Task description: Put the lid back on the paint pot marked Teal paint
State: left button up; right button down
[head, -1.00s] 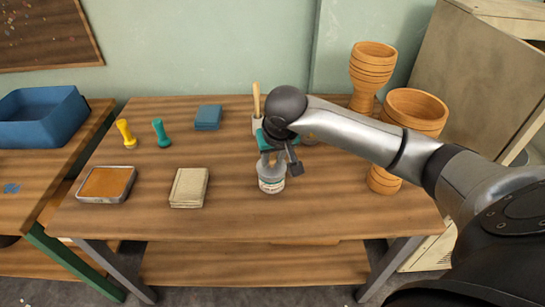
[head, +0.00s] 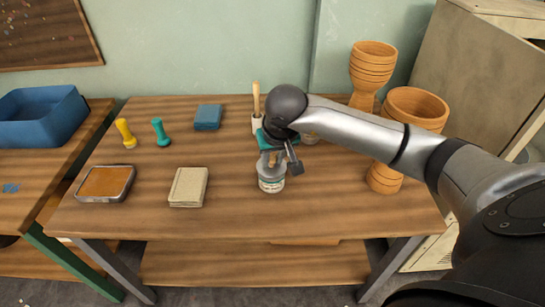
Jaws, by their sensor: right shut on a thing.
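A small pale paint pot (head: 271,182) with a label stands on the wooden table, near the middle; its label is too small to read. My right gripper (head: 274,161) is directly over the pot's top, pointing down. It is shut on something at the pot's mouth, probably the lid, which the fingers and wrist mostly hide. I cannot tell whether the lid touches the rim. Another pot (head: 310,138) is partly hidden behind my right arm. My left gripper is not in view.
A brush holder (head: 257,124) is behind the gripper. An ink pad (head: 105,183), folded cloth (head: 188,187), blue cloths (head: 208,117), and yellow (head: 125,133) and teal (head: 160,132) stamps are at left. The front table strip is clear.

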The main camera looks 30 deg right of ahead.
jog(key=shift+c, duration=0.4)
grip_release()
jog(key=shift+r, duration=0.1)
jog(key=shift+r+p, duration=2.55)
jog(key=shift+r, duration=0.9)
grip_shut()
